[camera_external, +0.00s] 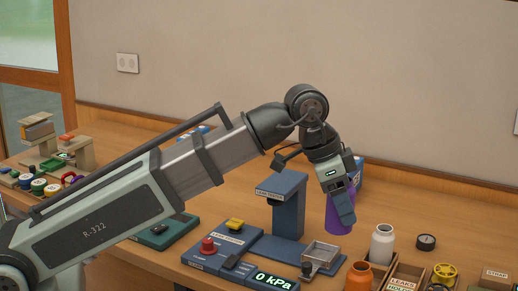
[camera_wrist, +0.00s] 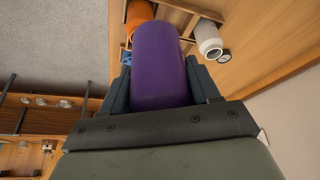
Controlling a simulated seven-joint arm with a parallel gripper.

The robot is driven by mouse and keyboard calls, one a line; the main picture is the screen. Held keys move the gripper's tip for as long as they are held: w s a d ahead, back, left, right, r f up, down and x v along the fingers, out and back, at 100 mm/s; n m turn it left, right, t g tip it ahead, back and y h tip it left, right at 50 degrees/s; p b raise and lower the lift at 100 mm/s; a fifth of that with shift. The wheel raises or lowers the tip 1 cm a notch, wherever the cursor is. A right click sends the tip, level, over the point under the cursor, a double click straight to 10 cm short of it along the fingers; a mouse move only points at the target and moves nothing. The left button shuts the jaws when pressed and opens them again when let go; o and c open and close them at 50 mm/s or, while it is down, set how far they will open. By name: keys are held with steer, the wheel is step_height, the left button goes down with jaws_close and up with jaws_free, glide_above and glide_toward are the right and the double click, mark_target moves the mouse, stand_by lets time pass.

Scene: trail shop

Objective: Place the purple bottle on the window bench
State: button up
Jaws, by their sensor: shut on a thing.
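The purple bottle (camera_external: 338,222) is between the fingers of my gripper (camera_external: 343,205), to the right of the blue press-like stand (camera_external: 289,207). It also shows large in the wrist view (camera_wrist: 160,66), with a dark finger on each side, and my gripper (camera_wrist: 162,88) is shut on it.
A white bottle (camera_external: 382,245) and an orange bottle (camera_external: 359,277) stand right of the blue test station (camera_external: 225,250). Wooden bins (camera_external: 405,278) and a black gauge (camera_external: 426,242) are further right. Several small coloured items crowd the left end near the window.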

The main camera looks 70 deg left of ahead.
mark_target(351, 179)
step_height(351, 179, up, 7)
steer(key=shift+w+a, duration=0.1)
steer(key=s+a+n+y, duration=0.1)
steer(key=s+a+n, duration=0.2)
steer(key=a, duration=1.3)
steer(key=s+a+n+y, duration=0.2)
steer(key=s+a+n, duration=0.15)
steer(key=a, duration=1.25)
steer(key=s+a+n+y, duration=0.1)
steer(key=s+a+n, duration=0.25)
steer(key=a, duration=1.25)
steer(key=s+a+n+g+y, duration=0.15)
steer(key=s+a+n, duration=0.35)
steer(key=s+a, duration=1.1)
steer(key=s+a+n+g, duration=0.2)
steer(key=s+a+n, duration=0.2)
steer(key=s+a, duration=1.15)
steer(key=shift+y, duration=0.25)
steer(key=shift+s+d+f, duration=0.65)
steer(key=shift+s+f, duration=0.05)
steer(key=shift+f, duration=3.35)
steer(key=shift+s+d+f, duration=0.65)
steer(key=shift+s+f, duration=0.05)
steer(key=shift+f, duration=3.4)
steer(key=shift+s+d+f, duration=0.65)
steer(key=shift+s+f, duration=0.05)
steer(key=shift+f, duration=3.35)
steer(key=shift+f, duration=0.15)
